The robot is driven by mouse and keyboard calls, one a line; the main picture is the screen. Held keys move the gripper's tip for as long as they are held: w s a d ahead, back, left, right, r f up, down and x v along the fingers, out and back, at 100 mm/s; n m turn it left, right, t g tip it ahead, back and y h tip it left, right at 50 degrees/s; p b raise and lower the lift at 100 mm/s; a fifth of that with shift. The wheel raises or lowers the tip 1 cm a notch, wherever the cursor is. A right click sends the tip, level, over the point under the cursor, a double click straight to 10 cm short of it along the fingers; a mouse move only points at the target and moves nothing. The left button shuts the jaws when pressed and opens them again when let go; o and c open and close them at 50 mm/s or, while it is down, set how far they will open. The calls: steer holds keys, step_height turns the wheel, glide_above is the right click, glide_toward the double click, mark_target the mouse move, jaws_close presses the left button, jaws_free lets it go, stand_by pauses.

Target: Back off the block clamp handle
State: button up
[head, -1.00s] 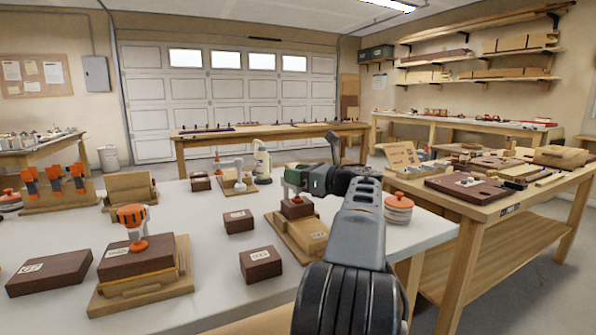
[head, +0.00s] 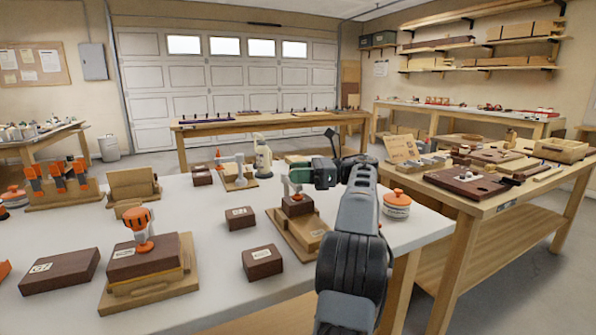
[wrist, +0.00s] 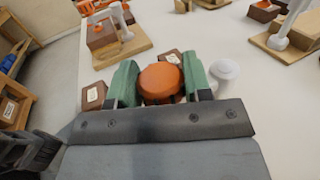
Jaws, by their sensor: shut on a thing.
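The clamp's round orange handle (wrist: 161,82) sits between the two green fingers of my gripper (wrist: 160,88) in the wrist view. The fingers are shut on its sides. In the head view my gripper (head: 312,176) is at the top of the clamp. The clamp's pale post (head: 287,187) stands on a wooden base (head: 290,236), with a dark block (head: 297,204) beneath. The white post top (wrist: 224,72) is just right of the gripper in the wrist view. My fingers hide the handle in the head view.
Another orange-handled clamp (head: 138,222) stands on a wooden base at front left. Loose dark blocks (head: 262,261) and (head: 239,218) lie left of the gripped clamp. An orange-lidded jar (head: 397,204) is at the right.

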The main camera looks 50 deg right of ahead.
stand_by(0.4)
steer(key=o, duration=0.7)
steer(key=shift+w+a, duration=0.15)
steer(key=shift+c, duration=0.2)
steer(key=shift+o, duration=1.4)
